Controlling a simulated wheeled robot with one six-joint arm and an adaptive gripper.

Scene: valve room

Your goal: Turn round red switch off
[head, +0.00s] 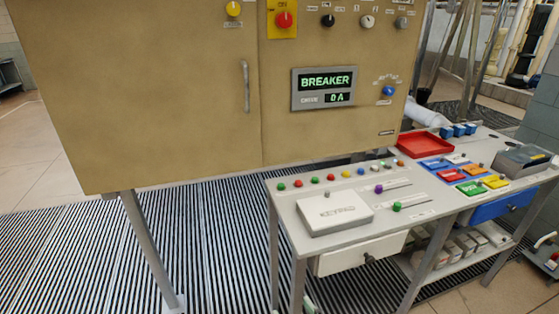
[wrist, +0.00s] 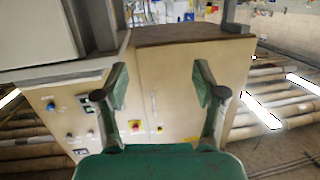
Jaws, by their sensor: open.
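The round red switch (head: 284,20) sits on a yellow plate at the top of the tan cabinet (head: 160,100) in the head view. In the wrist view the same red switch on its yellow plate (wrist: 136,126) shows small, low between my fingers and nearer the left one. The wrist view appears upside down against the head view. My gripper (wrist: 162,82) is open, with its two green fingers wide apart and nothing between them. It looks toward the cabinet front, apart from the switch. My gripper is not in the head view. The switch's exact turn is too small to read.
A yellow knob (head: 233,8), a black knob (head: 328,20) and a blue knob (head: 389,91) are also on the cabinet. A display (head: 323,88) reads BREAKER and 0 A.

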